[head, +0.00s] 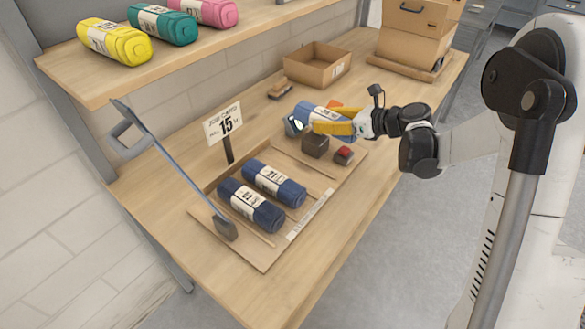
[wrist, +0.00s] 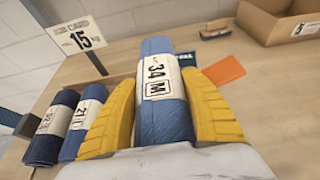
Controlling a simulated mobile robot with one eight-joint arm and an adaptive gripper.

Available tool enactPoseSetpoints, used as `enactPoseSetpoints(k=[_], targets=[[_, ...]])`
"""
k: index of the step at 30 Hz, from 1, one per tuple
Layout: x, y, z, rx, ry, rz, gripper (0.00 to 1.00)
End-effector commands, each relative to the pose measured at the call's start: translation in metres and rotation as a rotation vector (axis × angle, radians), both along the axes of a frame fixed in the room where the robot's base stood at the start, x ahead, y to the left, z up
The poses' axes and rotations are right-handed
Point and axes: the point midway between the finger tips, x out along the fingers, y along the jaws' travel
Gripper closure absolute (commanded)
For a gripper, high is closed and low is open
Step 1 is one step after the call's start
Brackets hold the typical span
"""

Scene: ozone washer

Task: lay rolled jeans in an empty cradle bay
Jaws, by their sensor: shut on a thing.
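My gripper (head: 312,123) has yellow fingers and is shut on a blue jeans roll (head: 311,109). In the wrist view the roll (wrist: 165,115) lies lengthwise between both fingers, its pale band reading 34 M. The wooden cradle (head: 262,262) lies on the bench with thin dividers. Two darker jeans rolls, one nearer (head: 251,205) and one behind it (head: 274,183), lie side by side in its bays. A bare bay (head: 296,166) shows beyond them. The held roll is over the cradle's far end; its height is hard to tell.
A dark block (head: 315,146) and a red-topped block (head: 344,155) sit at the cradle's far end. A 15 kg sign (head: 223,124) stands behind, and a long-handled tool (head: 165,157) leans across the left side. An open carton (head: 317,67) stands beyond.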

Motion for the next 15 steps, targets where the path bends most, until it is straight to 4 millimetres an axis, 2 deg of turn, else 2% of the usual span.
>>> enactPoseSetpoints(k=[9,15], targets=[[-0.042,0.064,-0.049,0.001,0.0,0.005,0.89],[-0.057,0.088,-0.064,0.001,0.0,0.002,0.89]])
